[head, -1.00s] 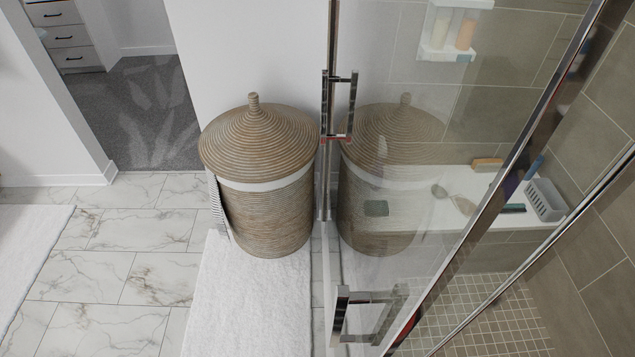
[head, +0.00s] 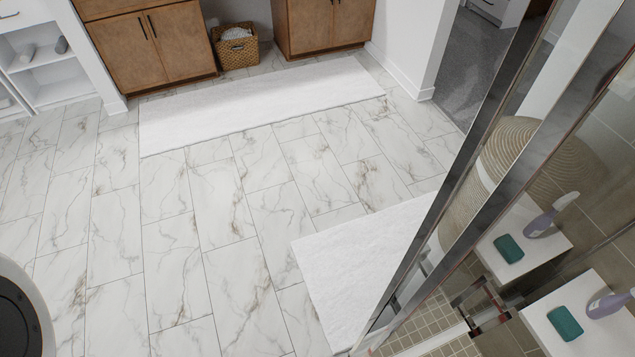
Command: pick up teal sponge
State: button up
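The teal sponge (head: 565,323) lies on a white ledge (head: 590,340) inside the glass shower at the lower right of the head view. A second teal patch of the same look (head: 508,248) shows higher up on the glass and seems to be its reflection. A purple-and-white bottle or brush (head: 608,304) is just right of the sponge, apart from it. My gripper is not in view.
The metal-framed shower glass (head: 480,175) runs diagonally on the right. White mats (head: 365,265) lie on the open marble floor (head: 185,250). Wooden cabinets (head: 165,45) and a wicker basket (head: 236,48) stand at the back. A round white-rimmed object (head: 40,305) is at the lower left.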

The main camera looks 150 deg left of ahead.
aim_at(562, 320)
jog(key=i, duration=0.5)
jog(key=u, duration=1.95)
jog(key=i, duration=1.3)
jog(key=u, duration=0.35)
